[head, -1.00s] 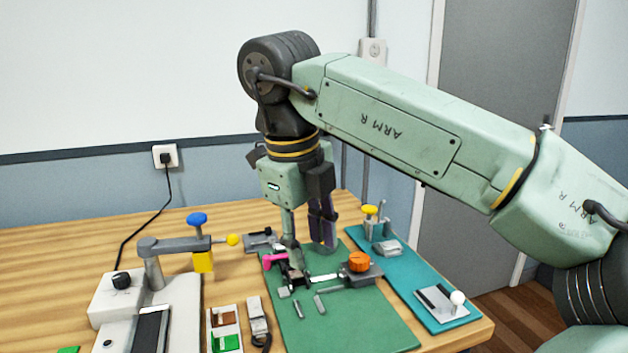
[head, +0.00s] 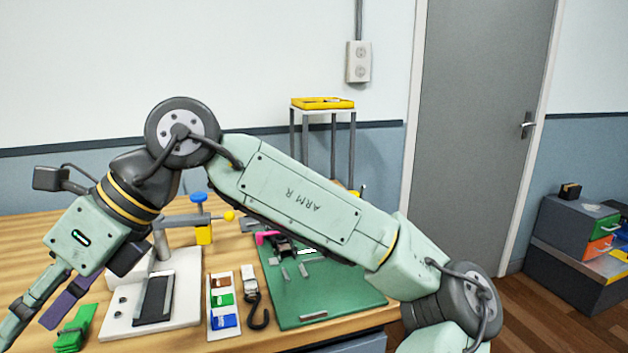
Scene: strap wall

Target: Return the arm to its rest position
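My gripper (head: 42,308) is at the lower left of the head view, raised over the left front part of the wooden table (head: 180,209). It points down and to the left. The fingertips are near the picture's left edge.
Below my arm are a white press-like device (head: 186,315), a tray of coloured blocks (head: 222,333), a hook strap piece (head: 251,290) and a green mat (head: 345,295) with small parts. Green webbing (head: 76,330) lies beside my gripper. A yellow-topped stand (head: 323,104) and drawers (head: 575,230) are farther right.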

